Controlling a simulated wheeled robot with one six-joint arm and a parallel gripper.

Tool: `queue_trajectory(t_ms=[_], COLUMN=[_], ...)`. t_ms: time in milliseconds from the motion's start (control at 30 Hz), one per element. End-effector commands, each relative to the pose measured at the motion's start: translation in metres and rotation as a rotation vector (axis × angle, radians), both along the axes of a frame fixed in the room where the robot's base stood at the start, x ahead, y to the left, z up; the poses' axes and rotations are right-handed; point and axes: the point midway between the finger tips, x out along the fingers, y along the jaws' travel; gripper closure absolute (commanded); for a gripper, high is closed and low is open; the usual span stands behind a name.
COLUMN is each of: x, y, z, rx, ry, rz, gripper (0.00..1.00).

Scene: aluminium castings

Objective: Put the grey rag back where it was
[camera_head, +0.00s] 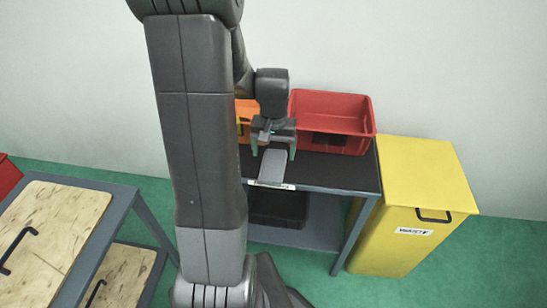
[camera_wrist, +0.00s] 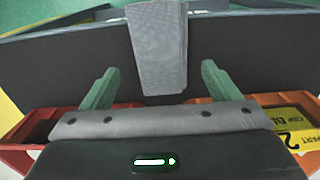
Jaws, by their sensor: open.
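The grey rag (camera_head: 273,168) is a flat, folded-looking strip on the dark top of the workbench (camera_head: 330,172), near its front edge. In the wrist view the rag (camera_wrist: 158,42) runs from the bench top out across that edge. My gripper (camera_head: 273,153) is open over the bench, at the rag's inner end. In the wrist view its green fingers (camera_wrist: 160,72) stand apart, one to each side of the rag, and nothing is gripped. I cannot tell how far the fingertips are above the bench.
A red bin (camera_head: 350,112) stands at the back right of the bench and an orange bin (camera_head: 243,112) behind my arm. A yellow waste bin (camera_head: 398,240) stands right of the bench. A black crate (camera_head: 279,211) sits on the lower shelf. A wood-panelled rack (camera_head: 52,228) stands left.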

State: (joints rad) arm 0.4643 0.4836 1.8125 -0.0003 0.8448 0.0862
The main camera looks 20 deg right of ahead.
Motion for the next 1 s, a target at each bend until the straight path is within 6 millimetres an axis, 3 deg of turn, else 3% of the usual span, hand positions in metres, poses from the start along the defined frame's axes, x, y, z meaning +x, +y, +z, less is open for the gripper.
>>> queue_trajectory(t_ms=[33, 200, 400, 800, 1000], x=[0.001, 0.000, 0.000, 0.000, -0.001], y=[0.000, 0.000, 0.000, 0.000, 0.000], z=[0.015, 0.049, 0.070, 0.074, 0.059], rx=[-0.003, -0.002, 0.000, 0.001, 0.002], ry=[-0.004, -0.003, 0.000, 0.001, 0.003], rz=[0.000, 0.000, 0.000, 0.000, 0.000], gripper=[0.17, 0.17, 0.17, 0.17, 0.17])
